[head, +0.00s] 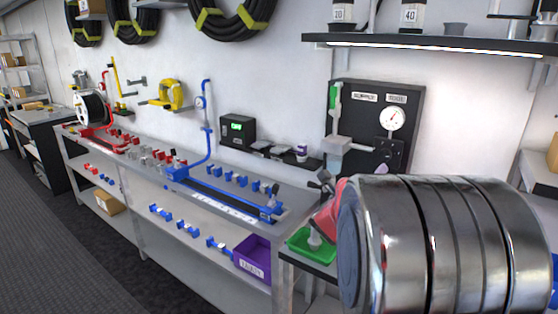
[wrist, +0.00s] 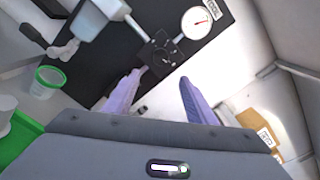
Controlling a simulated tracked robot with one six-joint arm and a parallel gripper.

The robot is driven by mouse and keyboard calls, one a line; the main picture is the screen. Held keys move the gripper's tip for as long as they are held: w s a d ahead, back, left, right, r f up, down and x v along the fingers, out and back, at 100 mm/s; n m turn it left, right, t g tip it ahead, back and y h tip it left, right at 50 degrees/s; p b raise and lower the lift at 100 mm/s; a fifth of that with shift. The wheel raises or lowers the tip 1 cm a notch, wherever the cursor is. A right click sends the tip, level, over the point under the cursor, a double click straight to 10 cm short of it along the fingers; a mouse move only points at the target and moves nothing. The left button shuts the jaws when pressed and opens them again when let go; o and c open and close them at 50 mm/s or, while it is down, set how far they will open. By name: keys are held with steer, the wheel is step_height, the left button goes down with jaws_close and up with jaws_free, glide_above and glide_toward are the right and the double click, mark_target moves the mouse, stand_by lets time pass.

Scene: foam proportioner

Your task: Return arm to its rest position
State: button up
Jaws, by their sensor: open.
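My gripper (wrist: 160,78) is in the wrist view, with its two pale purple fingers spread apart. No object shows between them. Beyond the fingertips is a black wall panel (wrist: 105,60) with a round white gauge (wrist: 203,20). The same panel (head: 412,100) and gauge (head: 392,118) show at the right of the head view. The gripper's fingers cannot be made out clearly in the head view, where a large banded metal cylinder fills the right foreground.
A green tray (wrist: 20,135) and a small cup (wrist: 48,78) are at left in the wrist view; a cardboard box (wrist: 262,132) is at right. The head view shows a long bench (head: 235,203) with red and blue fixtures, a purple bin (head: 252,259) and an overhead shelf (head: 430,42).

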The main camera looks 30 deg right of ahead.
steer(key=w+a+f+n+t+y, duration=0.2)
steer(key=w+a+f+n+y, duration=0.3)
steer(key=f+n, duration=0.5)
steer(key=s+a+f+n+y, duration=0.1)
steer(key=a+f+n+y, duration=0.1)
steer(key=a+n+y, duration=0.35)
steer(key=a+f+n+y, duration=0.2)
steer(key=a+n, duration=0.5)
steer(key=a, duration=0.3)
steer(key=s+a+r+n+g+y, duration=0.1)
steer(key=s+a+n+y, duration=0.1)
steer(key=s+a+n, duration=0.7)
steer(key=s+a+r+n+g+y, duration=0.2)
steer(key=s+a+n, duration=0.8)
steer(key=a, duration=0.7)
steer(key=shift+s+r, duration=0.3)
steer(key=shift+s, duration=0.15)
